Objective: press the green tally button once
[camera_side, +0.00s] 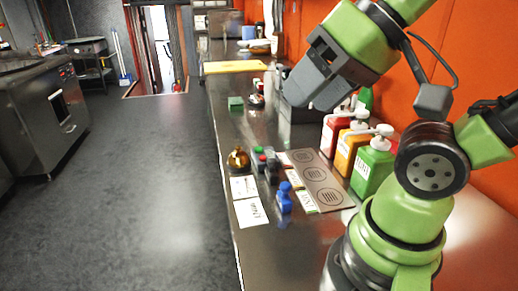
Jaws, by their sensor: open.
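A small green cap (258,150) tops one of several little dark items clustered on the steel counter, with a red cap beside it. A separate green block (236,102) sits farther back near the counter's left edge. I cannot tell for sure which of the two green things is the tally button. My gripper (310,101) is open and empty at upper centre, raised above the counter and apart from both. Its grey body hides part of the counter behind it.
Red, orange and green pump bottles (371,166) line the orange wall. The counter's left edge drops to the floor.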

